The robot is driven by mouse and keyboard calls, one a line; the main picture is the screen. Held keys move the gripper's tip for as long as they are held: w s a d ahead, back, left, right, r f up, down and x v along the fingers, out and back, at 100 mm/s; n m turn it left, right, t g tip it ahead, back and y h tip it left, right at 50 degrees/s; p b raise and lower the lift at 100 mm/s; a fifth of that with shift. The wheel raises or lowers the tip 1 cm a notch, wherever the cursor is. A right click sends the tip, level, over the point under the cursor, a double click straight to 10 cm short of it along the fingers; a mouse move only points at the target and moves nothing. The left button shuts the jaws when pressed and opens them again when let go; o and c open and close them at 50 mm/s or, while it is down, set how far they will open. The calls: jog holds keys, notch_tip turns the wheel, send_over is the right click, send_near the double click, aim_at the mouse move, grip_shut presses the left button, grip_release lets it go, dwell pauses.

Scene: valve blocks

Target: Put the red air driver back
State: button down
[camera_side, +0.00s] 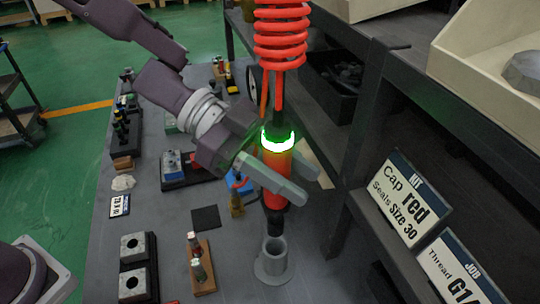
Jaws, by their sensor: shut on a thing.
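The red air driver (273,180) hangs upright under a red coiled hose (280,35). A bright ring with a green glow circles its upper part. My gripper (297,182) is shut around the red body of the driver, with a grey finger across its front and the other finger partly hidden behind it. The driver's dark lower tip (275,222) is just above a grey round holder (272,262) with a flanged base on the bench. From this view I cannot tell whether the tip is exactly centred over the holder's opening.
A wooden stand with small fittings (200,265) is left of the holder. A black square pad (206,219) lies nearby.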

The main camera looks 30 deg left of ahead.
aim_at(269, 218)
jog(key=shift+d, duration=0.1)
jog(key=shift+f, duration=7.1)
jog(key=c, duration=0.9)
grip_release()
jog(key=shift+f, duration=0.1)
jog(key=v, duration=0.7)
